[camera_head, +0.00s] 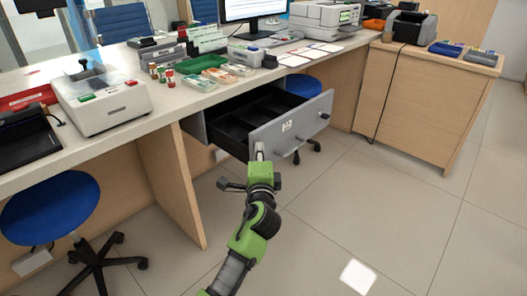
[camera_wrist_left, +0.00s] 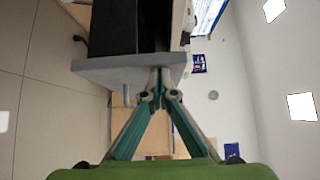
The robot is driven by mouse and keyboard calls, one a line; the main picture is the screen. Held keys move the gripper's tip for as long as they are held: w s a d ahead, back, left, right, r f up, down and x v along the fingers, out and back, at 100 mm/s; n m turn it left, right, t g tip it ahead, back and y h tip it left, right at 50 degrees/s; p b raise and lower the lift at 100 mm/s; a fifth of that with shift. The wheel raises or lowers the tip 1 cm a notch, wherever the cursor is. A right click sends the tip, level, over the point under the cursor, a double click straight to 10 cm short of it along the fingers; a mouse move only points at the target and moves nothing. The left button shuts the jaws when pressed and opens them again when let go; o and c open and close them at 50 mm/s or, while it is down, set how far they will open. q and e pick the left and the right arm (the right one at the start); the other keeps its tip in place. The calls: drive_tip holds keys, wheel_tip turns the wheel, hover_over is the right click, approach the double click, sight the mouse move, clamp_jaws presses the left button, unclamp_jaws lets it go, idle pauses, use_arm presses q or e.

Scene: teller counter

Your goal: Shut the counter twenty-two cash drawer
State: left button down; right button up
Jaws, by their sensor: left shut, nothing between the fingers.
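The grey cash drawer (camera_head: 308,116) stands pulled out from under the counter, its black compartment tray (camera_head: 262,106) showing and seemingly empty. A small white label is on its front panel; the number is too small to read surely. My left gripper (camera_head: 260,152) is shut and empty, its fingertips at the left part of the drawer's front panel. In the left wrist view, the closed fingertips (camera_wrist_left: 160,82) meet at the edge of the grey front panel (camera_wrist_left: 112,69); whether they touch it I cannot tell. My right gripper is not in view.
The wooden counter (camera_head: 215,92) above carries a white machine (camera_head: 103,97), a green tray and banknote stacks. A blue stool (camera_head: 52,205) stands at the left; another blue seat is behind the drawer. A wooden cabinet (camera_head: 425,100) stands right. The floor in front is clear.

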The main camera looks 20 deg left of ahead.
use_arm(q)
drive_tip(key=w+a, duration=0.4)
drive_tip(key=a, duration=0.7)
drive_tip(key=w+a+p, duration=0.1)
drive_tip(key=w+a, duration=0.2)
drive_tip(key=a, duration=0.8)
drive_tip(key=shift+w+r, duration=0.2)
drive_tip(key=shift+w, duration=0.2)
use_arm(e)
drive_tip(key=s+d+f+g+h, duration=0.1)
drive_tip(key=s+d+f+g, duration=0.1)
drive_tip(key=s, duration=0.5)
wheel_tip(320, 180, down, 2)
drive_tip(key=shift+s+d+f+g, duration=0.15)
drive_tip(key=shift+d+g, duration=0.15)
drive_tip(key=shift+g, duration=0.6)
